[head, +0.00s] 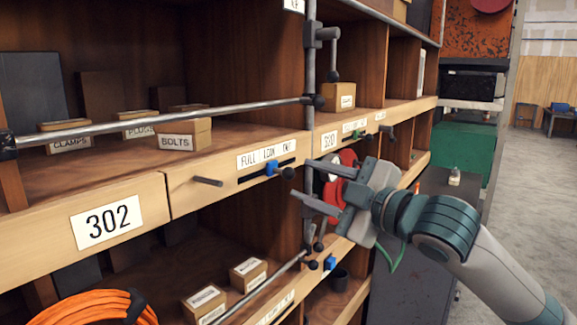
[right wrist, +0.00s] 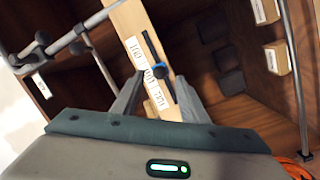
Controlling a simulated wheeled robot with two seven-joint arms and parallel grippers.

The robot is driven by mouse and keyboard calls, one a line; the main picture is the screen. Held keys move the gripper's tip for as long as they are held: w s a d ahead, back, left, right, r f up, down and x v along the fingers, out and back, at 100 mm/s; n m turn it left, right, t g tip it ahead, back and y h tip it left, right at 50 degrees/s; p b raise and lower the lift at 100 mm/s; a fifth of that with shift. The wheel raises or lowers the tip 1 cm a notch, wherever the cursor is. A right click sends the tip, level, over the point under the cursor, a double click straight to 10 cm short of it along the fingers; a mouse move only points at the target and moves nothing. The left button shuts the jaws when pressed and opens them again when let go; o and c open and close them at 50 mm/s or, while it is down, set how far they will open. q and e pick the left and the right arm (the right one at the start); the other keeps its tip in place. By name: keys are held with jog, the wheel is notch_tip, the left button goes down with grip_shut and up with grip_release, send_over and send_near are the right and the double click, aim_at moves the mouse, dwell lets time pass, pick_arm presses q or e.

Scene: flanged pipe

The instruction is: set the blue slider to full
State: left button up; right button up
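The blue slider (head: 272,168) sits in a dark slot on the wooden shelf edge, under a white label (head: 266,153) reading FULL, LOW, OUT from left to right. It stands roughly below LOW, a little right of the slot's middle. In the right wrist view the blue slider (right wrist: 158,70) lies ahead of and between my fingers. My right gripper (head: 302,178) is open and empty, to the right of the slider and apart from it. Its open fingers also show in the right wrist view (right wrist: 157,98). My left gripper is not in view.
A peg (head: 208,181) sticks out left of the slot. A metal rail (head: 170,122) crosses above the shelf, and a vertical post (head: 309,120) stands near my right gripper. Another blue piece (head: 330,263) is on the lower shelf edge. An orange hose coil (head: 95,306) lies lower left.

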aim_at(293, 176)
jog(key=p+x, duration=0.1)
jog(key=x, duration=0.5)
jog(key=shift+w+a+p, duration=0.15)
jog(key=shift+p, duration=0.25)
grip_shut()
